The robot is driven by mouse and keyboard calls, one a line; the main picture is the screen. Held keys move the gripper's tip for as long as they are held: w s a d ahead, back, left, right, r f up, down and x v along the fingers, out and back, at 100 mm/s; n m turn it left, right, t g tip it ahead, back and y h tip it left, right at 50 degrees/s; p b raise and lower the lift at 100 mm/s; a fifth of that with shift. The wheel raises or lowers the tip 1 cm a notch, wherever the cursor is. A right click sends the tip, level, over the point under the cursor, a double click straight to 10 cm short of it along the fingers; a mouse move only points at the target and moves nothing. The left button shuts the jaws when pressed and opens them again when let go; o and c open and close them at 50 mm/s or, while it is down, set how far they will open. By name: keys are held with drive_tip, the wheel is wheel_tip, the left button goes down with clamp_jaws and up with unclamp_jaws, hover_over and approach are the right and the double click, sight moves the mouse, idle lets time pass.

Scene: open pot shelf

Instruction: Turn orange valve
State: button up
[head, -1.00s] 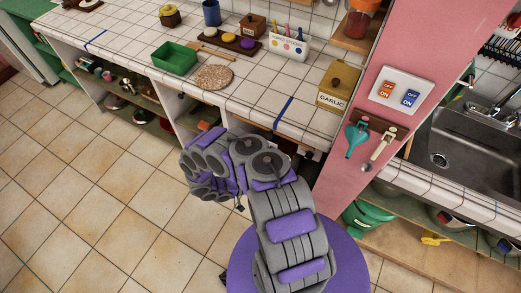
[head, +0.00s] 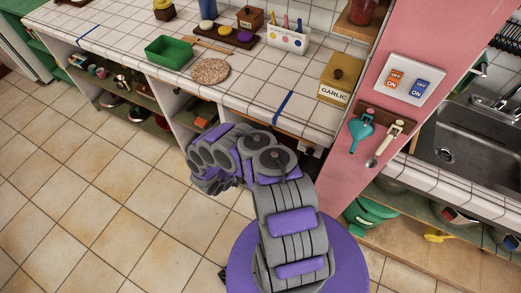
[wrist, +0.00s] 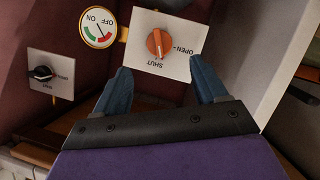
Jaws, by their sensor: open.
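The orange valve (wrist: 159,43) is a round knob on a white plate (wrist: 181,66) marked OPEN and SHUT, seen upside down in the wrist view. Its ridge runs roughly up and down in that view. My gripper (wrist: 164,80) is open, with its two blue fingers apart below the knob in the picture. Nothing is between the fingertips, and the fingers appear short of the knob. In the head view my arm reaches under the counter, and the valve is hidden there.
A round ON/OFF gauge (wrist: 98,26) is beside the valve plate. A black knob on a white plate (wrist: 42,73) is at left. A pale panel (wrist: 246,55) stands close on the right. In the head view, the tiled counter (head: 250,92) is above my arm; the floor at left is clear.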

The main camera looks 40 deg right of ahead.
drive_tip(key=b+x, duration=0.2)
drive_tip(key=x, duration=0.6)
drive_tip(key=shift+d, duration=0.3)
drive_tip(key=shift+f, duration=0.1)
drive_tip(key=shift+c, duration=0.3)
drive_tip(key=c, duration=1)
drive_tip(key=shift+a, duration=0.1)
drive_tip(key=shift+w+a+f+n+g+h, duration=0.1)
drive_tip(key=shift+n+g+h, duration=0.3)
drive_tip(key=shift+n, duration=0.4)
drive_tip(key=shift+w+f+n+g+h, duration=0.15)
drive_tip(key=shift+n+g+h, duration=0.2)
drive_tip(key=shift+n, duration=0.45)
drive_tip(key=shift+r, duration=0.1)
drive_tip(key=o, duration=1.1)
drive_tip(key=shift+c, duration=0.2)
